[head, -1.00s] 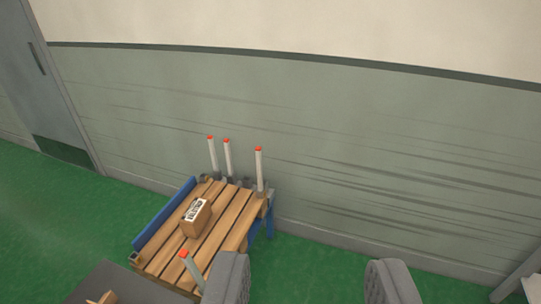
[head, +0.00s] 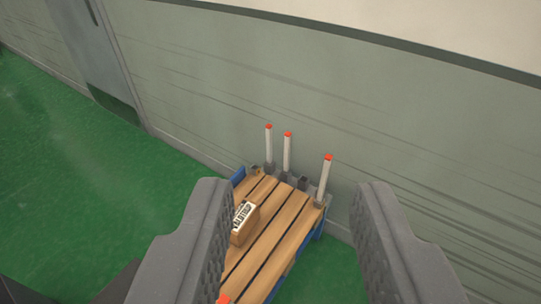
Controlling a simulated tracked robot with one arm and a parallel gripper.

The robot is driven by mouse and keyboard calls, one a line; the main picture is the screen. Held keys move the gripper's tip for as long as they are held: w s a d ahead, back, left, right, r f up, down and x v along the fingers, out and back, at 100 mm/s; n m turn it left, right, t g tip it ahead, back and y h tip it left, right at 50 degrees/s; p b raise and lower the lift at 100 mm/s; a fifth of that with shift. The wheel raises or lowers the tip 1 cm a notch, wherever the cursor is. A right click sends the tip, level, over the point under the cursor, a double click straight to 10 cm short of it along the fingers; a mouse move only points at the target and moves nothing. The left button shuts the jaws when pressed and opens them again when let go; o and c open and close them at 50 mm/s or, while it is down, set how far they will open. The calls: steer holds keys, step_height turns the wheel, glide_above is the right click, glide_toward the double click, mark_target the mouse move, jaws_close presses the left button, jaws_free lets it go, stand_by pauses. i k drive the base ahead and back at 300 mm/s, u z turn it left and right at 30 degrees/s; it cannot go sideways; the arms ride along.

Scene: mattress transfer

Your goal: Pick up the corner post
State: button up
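Several white corner posts with red tips stand on a wooden slatted pallet cart (head: 262,247). At its far edge are a left post (head: 269,147), a middle post (head: 287,153) and a right post (head: 325,180), all roughly upright. The red tip of a near post (head: 224,299) shows at the bottom edge; the rest of it is out of frame. My gripper (head: 292,192) is open and empty. Its two grey ridged fingers are wide apart in the foreground, with the far posts showing between them. I cannot tell any contact with a post.
A cardboard box (head: 243,223) with a white label sits on the pallet. A grey-green wall (head: 430,130) rises close behind the posts. A grey door (head: 95,50) is at upper left. Green floor (head: 90,190) is clear to the left.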

mark_target(287, 134)
steer(key=z, duration=1.65)
steer(key=i, duration=2.45)
steer(key=u, duration=2.75)
